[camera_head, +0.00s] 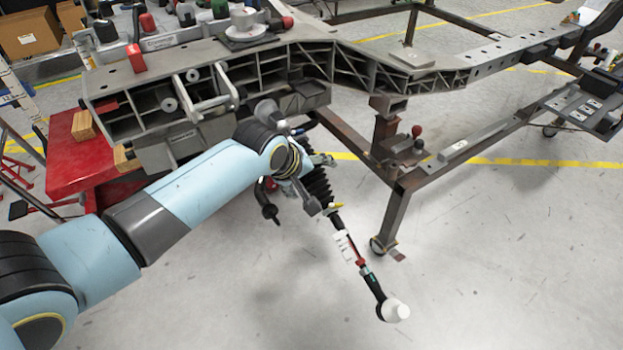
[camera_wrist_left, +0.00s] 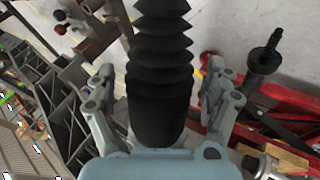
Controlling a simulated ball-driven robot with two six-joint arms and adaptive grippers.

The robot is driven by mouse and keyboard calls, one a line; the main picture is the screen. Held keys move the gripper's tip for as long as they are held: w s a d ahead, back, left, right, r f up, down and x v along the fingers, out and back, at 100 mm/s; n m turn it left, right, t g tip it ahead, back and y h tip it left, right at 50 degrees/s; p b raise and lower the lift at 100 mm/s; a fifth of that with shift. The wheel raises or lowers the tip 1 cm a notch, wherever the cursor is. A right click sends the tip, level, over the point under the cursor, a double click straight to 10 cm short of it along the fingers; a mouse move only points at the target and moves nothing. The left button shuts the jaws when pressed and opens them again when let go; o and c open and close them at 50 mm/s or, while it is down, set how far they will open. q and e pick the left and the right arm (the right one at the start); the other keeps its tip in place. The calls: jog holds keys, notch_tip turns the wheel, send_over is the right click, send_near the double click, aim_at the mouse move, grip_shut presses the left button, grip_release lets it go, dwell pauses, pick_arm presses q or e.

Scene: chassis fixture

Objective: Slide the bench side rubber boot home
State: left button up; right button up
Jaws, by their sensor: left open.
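The black ribbed rubber boot (camera_head: 318,187) hangs off the front of the grey chassis frame, partly hidden by my left arm. A thin rod (camera_head: 350,245) runs from its narrow end to a white-capped end (camera_head: 393,310). My left gripper (camera_head: 306,172) is at the boot's upper end. In the left wrist view, the boot (camera_wrist_left: 160,45) runs between the two spread fingers of the open gripper (camera_wrist_left: 158,88). Gaps show on both sides, so the fingers seem apart from it. The boot's seat is hidden behind the gripper. My right gripper is not in view.
The grey chassis frame (camera_head: 300,62) lies just behind my left gripper. A red stand (camera_head: 75,160) with wooden blocks is at the left. A black part (camera_head: 266,205) hangs beside the boot. A brown steel fixture leg (camera_head: 390,220) stands to the right. The floor in front is clear.

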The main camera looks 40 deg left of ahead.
pick_arm(q)
jog(key=shift+w+f, duration=0.25)
jog(key=shift+f, duration=0.1)
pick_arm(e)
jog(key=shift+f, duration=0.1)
pick_arm(q)
jog(key=shift+c, duration=0.4)
